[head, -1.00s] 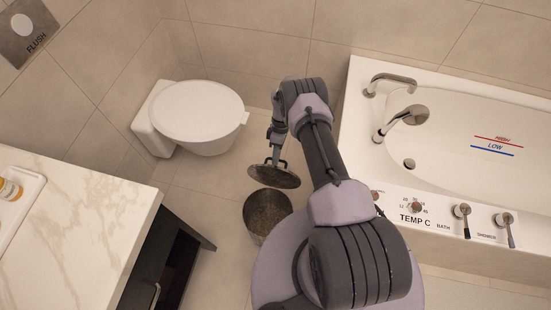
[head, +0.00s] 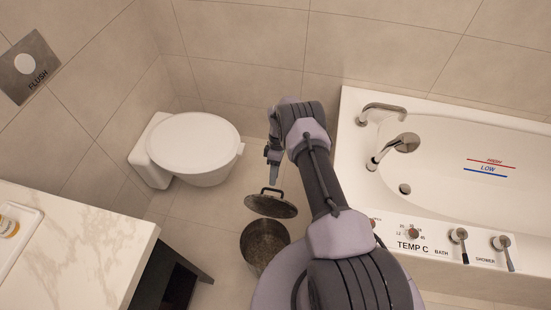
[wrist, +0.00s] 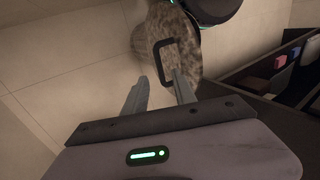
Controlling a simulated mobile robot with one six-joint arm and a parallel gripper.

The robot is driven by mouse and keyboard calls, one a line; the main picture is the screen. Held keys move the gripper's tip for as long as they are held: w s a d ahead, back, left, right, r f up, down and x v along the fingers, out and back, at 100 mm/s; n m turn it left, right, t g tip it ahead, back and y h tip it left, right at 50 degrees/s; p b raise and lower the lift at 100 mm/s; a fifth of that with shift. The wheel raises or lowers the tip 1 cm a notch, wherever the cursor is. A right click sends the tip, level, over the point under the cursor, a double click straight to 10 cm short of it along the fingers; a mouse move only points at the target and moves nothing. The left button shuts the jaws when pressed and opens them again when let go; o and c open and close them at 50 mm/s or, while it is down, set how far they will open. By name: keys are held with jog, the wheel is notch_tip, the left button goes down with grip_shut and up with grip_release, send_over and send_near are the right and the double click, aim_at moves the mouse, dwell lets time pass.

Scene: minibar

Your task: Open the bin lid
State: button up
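The bin (head: 264,258) stands on the floor between the toilet and the bathtub, with its top uncovered. Its round metal lid (head: 270,207) is apart from the opening, just behind the bin in the head view. I cannot tell what the lid rests on. My gripper (head: 271,178) is above the lid's handle in the head view. In the wrist view, the fingers of my gripper (wrist: 162,76) are spread, with the dark handle (wrist: 163,43) at and beyond their tips. The mottled lid (wrist: 175,28) lies behind the handle there.
The white toilet (head: 193,143) is left of my gripper, and the bathtub (head: 352,150) is to the right. A marble counter (head: 85,240) with an open dark drawer (head: 170,275) is at the lower left. The drawer's contents show in the wrist view (wrist: 285,62).

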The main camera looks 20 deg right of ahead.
jog(key=p+v, duration=0.1)
jog(key=v, duration=1.1)
jog(key=w+a+r+m+t, duration=0.1)
jog(key=w+a+r+m, duration=0.1)
jog(key=r, duration=0.8)
jog(key=w+a+r+m+t, duration=0.1)
jog(key=r, duration=0.9)
jog(key=s+a+r+m+t+h, duration=0.1)
jog(key=s+a+r+m+t, duration=0.2)
jog(key=r, duration=0.6)
jog(key=s+a+r+m, duration=0.25)
jog(key=s+r, duration=0.25)
jog(key=r, duration=0.4)
jog(key=s+a+r+m+t, duration=0.2)
jog(key=s+a+m, duration=0.1)
jog(key=s, duration=0.8)
jog(key=s+a+r+m+t, duration=0.2)
jog(key=s+a+m+t, duration=0.1)
jog(key=s, duration=0.9)
jog(key=shift+s+a+r+m, duration=0.2)
jog(key=shift+s+r+m, duration=0.05)
jog(key=shift+s+m, duration=0.1)
